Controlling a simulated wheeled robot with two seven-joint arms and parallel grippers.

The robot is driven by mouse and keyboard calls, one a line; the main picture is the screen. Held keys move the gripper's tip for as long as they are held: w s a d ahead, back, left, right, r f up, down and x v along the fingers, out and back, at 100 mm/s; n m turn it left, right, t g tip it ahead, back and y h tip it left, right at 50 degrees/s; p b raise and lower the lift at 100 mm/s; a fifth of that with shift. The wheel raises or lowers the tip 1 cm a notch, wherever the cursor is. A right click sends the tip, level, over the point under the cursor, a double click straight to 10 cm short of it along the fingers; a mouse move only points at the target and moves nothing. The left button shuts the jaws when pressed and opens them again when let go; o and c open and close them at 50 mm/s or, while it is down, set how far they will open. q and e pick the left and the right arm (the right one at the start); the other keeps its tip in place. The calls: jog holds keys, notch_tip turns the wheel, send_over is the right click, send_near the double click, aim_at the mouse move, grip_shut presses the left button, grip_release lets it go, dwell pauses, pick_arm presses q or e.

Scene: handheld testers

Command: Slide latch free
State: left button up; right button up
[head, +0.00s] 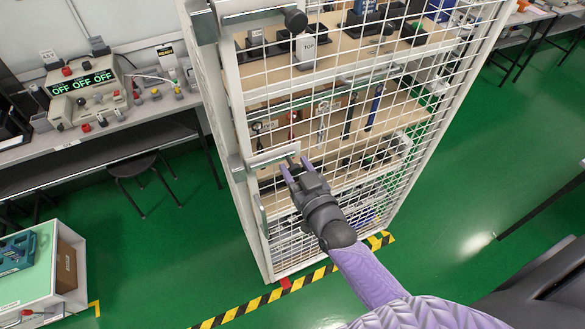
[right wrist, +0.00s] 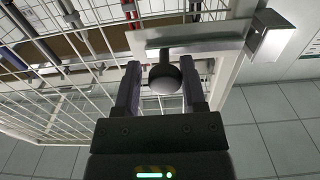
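A tall white cabinet (head: 236,88) has a wire-mesh door. A grey sliding latch (head: 268,158) sits at mid-height on the door's left edge. My right gripper (head: 294,166) is at this latch, its fingers pointing toward it. In the right wrist view, the latch's round dark knob (right wrist: 165,77) lies between the two fingers of my right gripper (right wrist: 160,80). The fingers are apart, with a gap on the left side of the knob; contact on the right side is unclear. The latch bar (right wrist: 195,43) runs behind the knob toward a metal bracket (right wrist: 270,36). My left gripper is out of view.
A second latch with a dark knob (head: 295,19) is higher on the door. Shelves behind the mesh hold tools and boxes. A bench with a tester (head: 87,88) stands at the left, a stool (head: 140,165) below it. Striped floor tape (head: 262,300) edges the cabinet; green floor is open to the right.

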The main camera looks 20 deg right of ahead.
jog(key=shift+o, duration=1.3)
jog(key=shift+d, duration=0.1)
jog(key=s, duration=1)
jog(key=shift+d, duration=0.1)
